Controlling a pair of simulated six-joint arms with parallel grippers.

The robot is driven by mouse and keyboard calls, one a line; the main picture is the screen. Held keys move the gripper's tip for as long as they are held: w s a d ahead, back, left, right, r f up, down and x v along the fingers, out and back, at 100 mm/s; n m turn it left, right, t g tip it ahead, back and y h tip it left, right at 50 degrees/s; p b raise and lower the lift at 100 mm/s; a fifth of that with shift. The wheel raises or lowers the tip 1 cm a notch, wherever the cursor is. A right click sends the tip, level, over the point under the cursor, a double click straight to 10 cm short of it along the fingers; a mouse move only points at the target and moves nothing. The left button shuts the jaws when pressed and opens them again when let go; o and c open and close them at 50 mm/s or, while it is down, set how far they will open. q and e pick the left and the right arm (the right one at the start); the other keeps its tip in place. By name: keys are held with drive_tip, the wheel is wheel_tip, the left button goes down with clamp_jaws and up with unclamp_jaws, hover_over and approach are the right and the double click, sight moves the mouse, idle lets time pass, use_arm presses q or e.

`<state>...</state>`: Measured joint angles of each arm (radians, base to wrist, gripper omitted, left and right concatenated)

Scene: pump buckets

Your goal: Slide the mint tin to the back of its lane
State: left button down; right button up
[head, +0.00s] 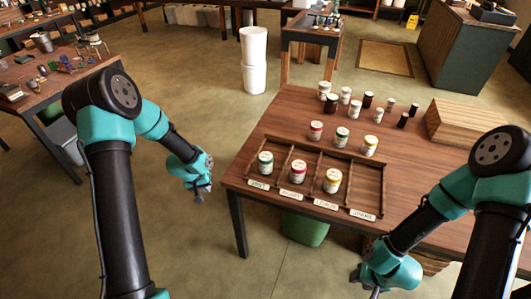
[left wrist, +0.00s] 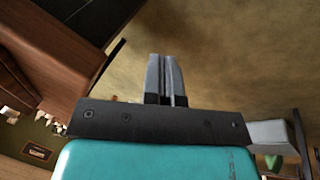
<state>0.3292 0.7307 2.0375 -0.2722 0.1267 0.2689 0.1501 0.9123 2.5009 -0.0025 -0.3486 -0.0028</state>
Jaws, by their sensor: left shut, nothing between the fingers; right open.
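The mint tin, a white tin with a green lid and band (head: 265,163), stands upright in the leftmost lane of the wooden lane rack (head: 367,213). That lane's front label (head: 258,185) appears to read mint. My left gripper (head: 202,197) is shut and empty, off the table's left edge and left of the tin. Its closed fingers also show in the left wrist view (left wrist: 166,78), with no tin near them. My right gripper (head: 374,293) is open at the bottom edge, partly cut off, in front of the table.
A red tin (head: 298,170) and a yellow tin (head: 332,180) stand in the middle lanes; the rightmost lane is empty. Red (head: 316,130), green (head: 342,136) and yellow (head: 370,145) tins stand behind the rack. Several jars and a wooden box (head: 466,122) are farther back.

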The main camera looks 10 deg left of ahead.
use_arm(q)
drive_tip(key=w+a+r+n+y, duration=0.1)
drive_tip(key=w+a+r+y, duration=0.2)
drive_tip(key=w+a+r, duration=0.95)
drive_tip(key=w+d+m+g, duration=0.1)
drive_tip(key=w+d+m, duration=0.1)
drive_tip(key=d, duration=0.9)
drive_tip(key=w+d+r+m+g, duration=0.1)
drive_tip(key=w+d, duration=0.4)
drive_tip(key=d, duration=0.7)
drive_tip(key=w+d+r+m+g, duration=0.1)
drive_tip(key=w+d+m+g, duration=0.1)
drive_tip(key=d, duration=1)
drive_tip(key=shift+w+r+m+g, duration=0.2)
drive_tip(key=shift+w+m+g, duration=0.1)
drive_tip(key=shift+w+m, duration=0.5)
drive_tip(key=shift+s, duration=0.15)
